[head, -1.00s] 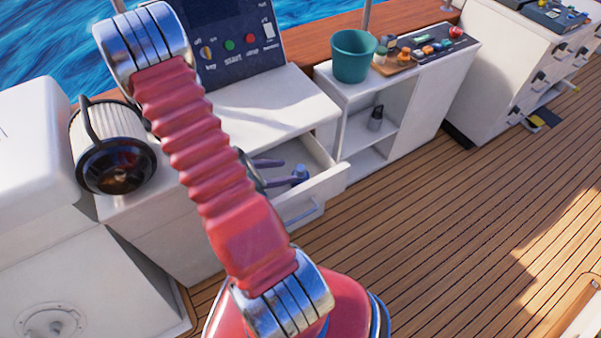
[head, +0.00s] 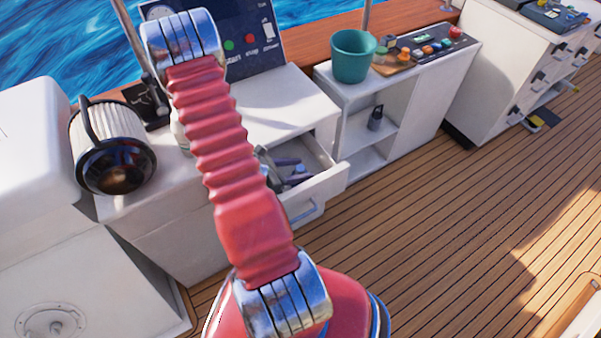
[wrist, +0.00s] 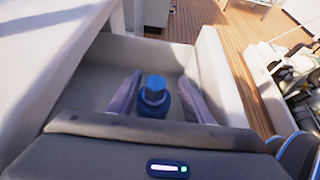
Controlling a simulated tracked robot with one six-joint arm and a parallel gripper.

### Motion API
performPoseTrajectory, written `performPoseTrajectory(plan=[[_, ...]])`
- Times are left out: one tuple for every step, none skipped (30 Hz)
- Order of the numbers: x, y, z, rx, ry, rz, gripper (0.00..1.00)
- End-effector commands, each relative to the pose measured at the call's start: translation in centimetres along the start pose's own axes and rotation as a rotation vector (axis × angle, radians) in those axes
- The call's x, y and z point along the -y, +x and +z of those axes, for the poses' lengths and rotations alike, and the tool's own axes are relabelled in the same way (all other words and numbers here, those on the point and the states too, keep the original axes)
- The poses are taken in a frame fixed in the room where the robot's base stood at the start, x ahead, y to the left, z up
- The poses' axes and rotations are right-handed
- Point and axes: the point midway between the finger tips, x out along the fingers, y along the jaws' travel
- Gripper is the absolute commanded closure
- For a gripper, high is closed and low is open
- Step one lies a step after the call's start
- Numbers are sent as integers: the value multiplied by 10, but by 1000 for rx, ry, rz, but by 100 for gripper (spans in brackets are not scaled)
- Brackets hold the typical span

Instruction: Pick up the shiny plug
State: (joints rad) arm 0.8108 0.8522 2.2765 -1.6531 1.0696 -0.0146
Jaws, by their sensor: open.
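A blue bottle-shaped piece (wrist: 153,97) with a narrower top stands in the open drawer (wrist: 210,70); I cannot tell for certain whether it is the shiny plug. My gripper (wrist: 160,82) is open, with one finger on each side of this piece; I see no clear contact. In the head view my gripper (head: 288,171) is low inside the drawer (head: 325,187), partly behind my red arm. The blue piece is hardly distinguishable there.
The drawer walls stand close around my gripper. A teal bucket (head: 353,58) and a board with small coloured parts (head: 420,48) are on the cabinet to the right. A dark bottle-like item (head: 376,117) is on its shelf. A white filter (head: 112,148) lies left.

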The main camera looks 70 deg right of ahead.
Motion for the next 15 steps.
performPoseTrajectory(plan=[[0,3,0,0,1,-1,54],[-1,6,0,0,1,-2,54],[-1,9,0,0,1,-2,54],[-2,12,-1,0,1,-3,54],[-2,16,-1,0,1,-3,54],[-3,22,-2,0,0,-4,54],[-4,26,-2,0,1,-4,54],[-5,30,-2,0,1,-3,54],[-5,35,-2,0,1,-3,54],[-5,38,-2,0,0,-3,54],[-5,41,-2,0,0,-3,54],[-5,45,-2,0,0,-3,54],[-5,47,-2,0,0,-2,54],[-5,48,-2,0,1,-2,54],[-5,50,-2,0,1,-1,54]])
